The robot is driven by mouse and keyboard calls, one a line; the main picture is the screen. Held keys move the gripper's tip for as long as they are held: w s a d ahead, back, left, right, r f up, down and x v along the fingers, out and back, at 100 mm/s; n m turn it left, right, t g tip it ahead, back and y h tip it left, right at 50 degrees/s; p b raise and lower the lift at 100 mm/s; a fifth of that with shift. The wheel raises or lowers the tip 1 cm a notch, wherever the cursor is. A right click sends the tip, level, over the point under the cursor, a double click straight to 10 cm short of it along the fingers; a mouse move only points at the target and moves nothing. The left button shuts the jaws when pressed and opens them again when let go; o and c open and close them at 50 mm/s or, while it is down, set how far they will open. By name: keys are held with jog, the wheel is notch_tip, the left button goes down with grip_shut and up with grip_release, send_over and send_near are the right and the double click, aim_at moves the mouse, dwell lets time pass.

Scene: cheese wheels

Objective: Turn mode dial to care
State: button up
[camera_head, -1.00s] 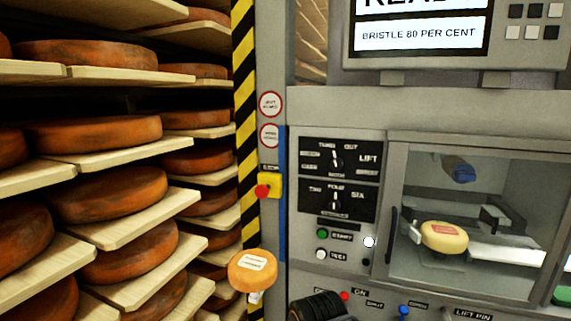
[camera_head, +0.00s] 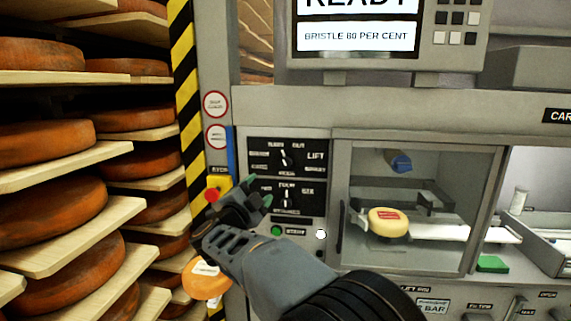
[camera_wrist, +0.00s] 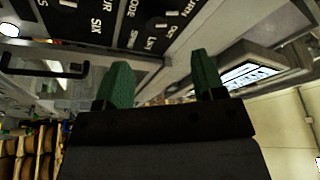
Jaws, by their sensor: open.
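The upper dial (camera_head: 286,158) is a small dark knob with a white pointer on a black panel. Its pointer stands roughly upright, tilted a little left. LIFT reads at the right; the smaller labels are blurred, so I cannot pick out CARE. A second dial (camera_head: 287,196) with number words sits just below. My gripper (camera_head: 257,191) is open and empty, in front of the lower panel's left side, below and left of the upper dial. In the wrist view its green fingers (camera_wrist: 160,66) are apart, with the black dial panels (camera_wrist: 128,28) beyond them, turned sideways.
A red stop button (camera_head: 212,194) on a yellow box is close left of my gripper. A green button (camera_head: 277,230) and a white one (camera_head: 320,234) sit below the dials. A glass-fronted chamber with a cheese (camera_head: 388,222) is at right. Shelves of cheese wheels (camera_head: 50,206) fill the left.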

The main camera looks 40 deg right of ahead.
aim_at(285, 166)
jog(key=shift+m+g+h, duration=0.4)
jog(key=shift+m+g, duration=0.1)
jog(key=shift+g, duration=0.2)
jog(key=p+x, duration=0.1)
jog(key=x, duration=0.3)
jog(key=p+x, duration=0.2)
jog(key=x, duration=0.3)
jog(key=p+x, duration=0.1)
jog(key=x, duration=0.4)
jog(key=shift+s+d, duration=0.2)
jog(key=shift+s, duration=0.15)
jog(key=shift+c, duration=0.3)
jog(key=c, duration=0.8)
jog(key=shift+c, duration=0.2)
jog(key=shift+n, duration=0.3)
